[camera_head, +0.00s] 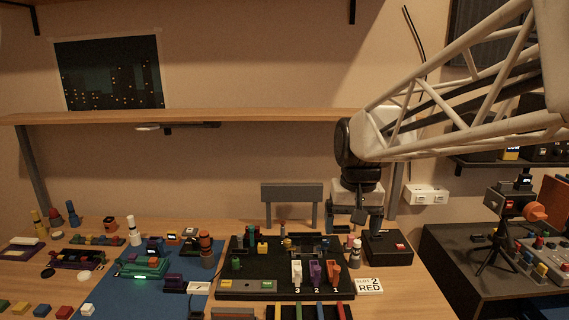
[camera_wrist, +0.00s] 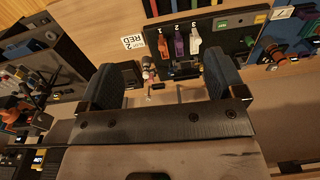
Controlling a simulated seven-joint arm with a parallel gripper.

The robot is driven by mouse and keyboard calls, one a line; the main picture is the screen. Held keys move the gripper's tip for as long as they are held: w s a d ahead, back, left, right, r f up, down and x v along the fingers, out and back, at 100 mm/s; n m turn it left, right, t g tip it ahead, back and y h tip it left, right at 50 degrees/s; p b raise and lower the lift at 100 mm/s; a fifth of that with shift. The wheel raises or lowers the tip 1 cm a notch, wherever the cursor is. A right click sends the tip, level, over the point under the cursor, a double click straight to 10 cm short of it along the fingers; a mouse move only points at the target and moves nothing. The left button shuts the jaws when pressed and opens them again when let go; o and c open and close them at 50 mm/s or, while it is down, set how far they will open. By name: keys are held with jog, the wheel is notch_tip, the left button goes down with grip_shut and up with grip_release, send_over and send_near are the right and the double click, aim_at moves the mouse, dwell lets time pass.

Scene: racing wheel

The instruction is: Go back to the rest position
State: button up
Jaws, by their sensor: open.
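My gripper (camera_head: 353,218) hangs from my arm above the back right of the wooden table, pointing down. In the wrist view its two dark-padded fingers (camera_wrist: 165,88) are wide apart with nothing held between them. Below it lies a black board (camera_head: 240,290) with white (camera_head: 297,273), purple (camera_head: 315,272) and orange (camera_head: 333,271) pieces marked 3, 2 and 1. The same board (camera_wrist: 240,42) shows beyond the fingertips in the wrist view.
A grey panel (camera_head: 291,193) stands behind the board. A blue mat (camera_head: 140,300) with blocks lies left. A wooden shelf (camera_head: 200,115) spans the wall; a tripod device (camera_head: 505,215) stands right.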

jog(key=s+d+f+t, duration=0.1)
jog(key=s+d+f, duration=0.1)
jog(key=s, duration=0.8)
jog(key=s+d+f+t, duration=0.1)
jog(key=s+f, duration=0.4)
jog(key=s, duration=0.6)
jog(key=shift+d, duration=0.8)
